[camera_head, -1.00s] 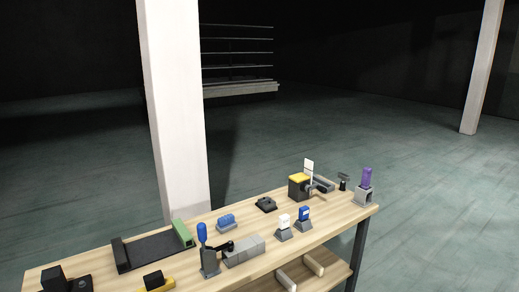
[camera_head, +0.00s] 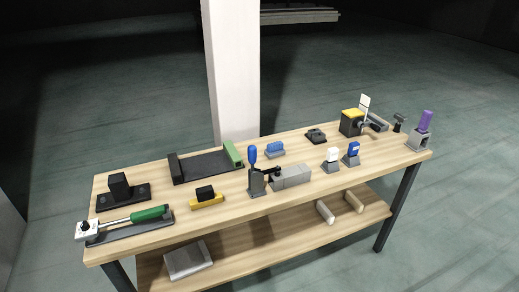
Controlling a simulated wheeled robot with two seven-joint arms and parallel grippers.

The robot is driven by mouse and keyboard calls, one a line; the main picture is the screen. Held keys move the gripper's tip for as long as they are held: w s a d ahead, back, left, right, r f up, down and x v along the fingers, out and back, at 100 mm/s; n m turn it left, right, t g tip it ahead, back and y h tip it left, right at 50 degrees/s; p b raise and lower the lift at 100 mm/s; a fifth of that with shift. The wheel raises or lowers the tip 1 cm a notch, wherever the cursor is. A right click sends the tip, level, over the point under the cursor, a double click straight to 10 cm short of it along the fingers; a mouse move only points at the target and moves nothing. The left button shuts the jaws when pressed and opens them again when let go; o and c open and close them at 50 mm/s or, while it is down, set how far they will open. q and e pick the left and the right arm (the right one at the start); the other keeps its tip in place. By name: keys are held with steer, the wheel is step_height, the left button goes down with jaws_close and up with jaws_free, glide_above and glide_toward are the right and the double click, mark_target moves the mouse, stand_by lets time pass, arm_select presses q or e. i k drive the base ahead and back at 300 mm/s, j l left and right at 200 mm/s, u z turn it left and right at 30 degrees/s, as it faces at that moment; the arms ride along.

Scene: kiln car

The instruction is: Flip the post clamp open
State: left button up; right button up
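A clamp with an upright blue handle (camera_head: 252,156) stands near the front middle of the wooden workbench. Its dark grey base (camera_head: 257,183) is beside a light grey block (camera_head: 292,176). A short black arm (camera_head: 271,171) reaches from the clamp toward the block's left end. I cannot tell at this size whether its tip presses on the block. No other thing in view looks more like the post clamp. Neither of my grippers is in view.
The workbench (camera_head: 140,229) holds a black tray with a green end (camera_head: 205,165), a green-handled tool (camera_head: 150,214), a yellow-based black block (camera_head: 206,195), white (camera_head: 332,157) and blue (camera_head: 352,151) switches, and a purple-handled piece (camera_head: 425,121). A white column (camera_head: 232,70) stands behind.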

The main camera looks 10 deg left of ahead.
mark_target(252, 149)
steer(key=u, duration=0.6)
steer(key=i+l+u, duration=0.15)
steer(key=l+u, duration=0.55)
steer(key=u, duration=0.2)
steer(key=i+l+u, duration=0.1)
steer(key=l+u, duration=0.4)
steer(key=l, duration=0.45)
steer(key=k+l, duration=0.1)
steer(key=l, duration=0.45)
steer(key=l+u, duration=0.15)
steer(key=l, duration=0.4)
steer(key=k+l+u, duration=0.1)
steer(key=l, duration=0.45)
steer(key=k+l+u, duration=0.1)
steer(key=l, duration=0.45)
steer(key=k, duration=0.1)
